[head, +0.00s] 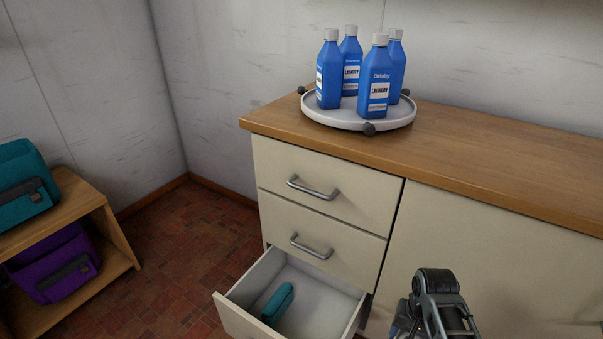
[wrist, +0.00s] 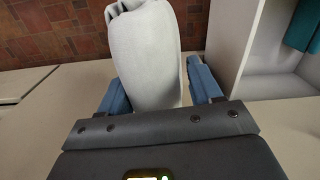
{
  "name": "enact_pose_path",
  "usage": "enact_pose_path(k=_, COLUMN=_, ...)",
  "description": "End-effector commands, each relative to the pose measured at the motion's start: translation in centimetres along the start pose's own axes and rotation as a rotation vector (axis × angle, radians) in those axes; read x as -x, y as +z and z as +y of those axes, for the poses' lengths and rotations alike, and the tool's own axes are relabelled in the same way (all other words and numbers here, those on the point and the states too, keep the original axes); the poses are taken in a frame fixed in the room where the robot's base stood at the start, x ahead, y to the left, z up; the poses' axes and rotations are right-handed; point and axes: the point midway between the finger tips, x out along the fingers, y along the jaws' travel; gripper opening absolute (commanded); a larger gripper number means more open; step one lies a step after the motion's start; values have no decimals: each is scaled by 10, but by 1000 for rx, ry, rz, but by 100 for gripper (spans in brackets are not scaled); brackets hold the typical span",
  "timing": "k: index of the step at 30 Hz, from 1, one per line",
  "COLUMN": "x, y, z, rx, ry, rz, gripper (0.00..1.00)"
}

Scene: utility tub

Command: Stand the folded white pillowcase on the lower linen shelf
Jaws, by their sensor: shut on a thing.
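A folded white cloth bundle (wrist: 150,50), which looks like the pillowcase, stands out ahead of my gripper (wrist: 158,88) in the wrist view. The gripper's two blue fingers sit on either side of it and are shut on it. In the head view a dark grey part of my arm shows at the bottom right; the fingertips and the pillowcase are out of frame there. A white-walled compartment (wrist: 235,45) with teal items (wrist: 302,25) is at the right of the wrist view. I cannot tell whether it is the linen shelf.
A bottom drawer (head: 240,316) is pulled open, with a teal item (head: 278,302) inside. The wooden counter (head: 480,160) carries a round tray (head: 335,118) of blue laundry bottles (head: 375,80). A wooden shelf unit (head: 117,262) at left holds teal (head: 25,185) and purple bags (head: 55,268). Red tiled floor lies between.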

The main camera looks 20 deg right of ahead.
Motion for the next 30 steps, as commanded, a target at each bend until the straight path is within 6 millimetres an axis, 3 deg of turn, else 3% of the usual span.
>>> enact_pose_path(k=8, x=7, y=-7, z=-73, rx=243, ry=-11, rz=0, gripper=9)
enact_pose_path(k=12, x=16, y=-5, z=-118, rx=405, ry=-10, rz=0, gripper=9)
enact_pose_path(k=18, x=31, y=2, z=-168, rx=598, ry=-3, rz=2, gripper=9)
enact_pose_path(k=28, x=50, y=16, z=-223, rx=825, ry=14, rz=6, gripper=9)
enact_pose_path(k=30, x=61, y=18, z=-217, rx=815, ry=15, rz=3, gripper=9)
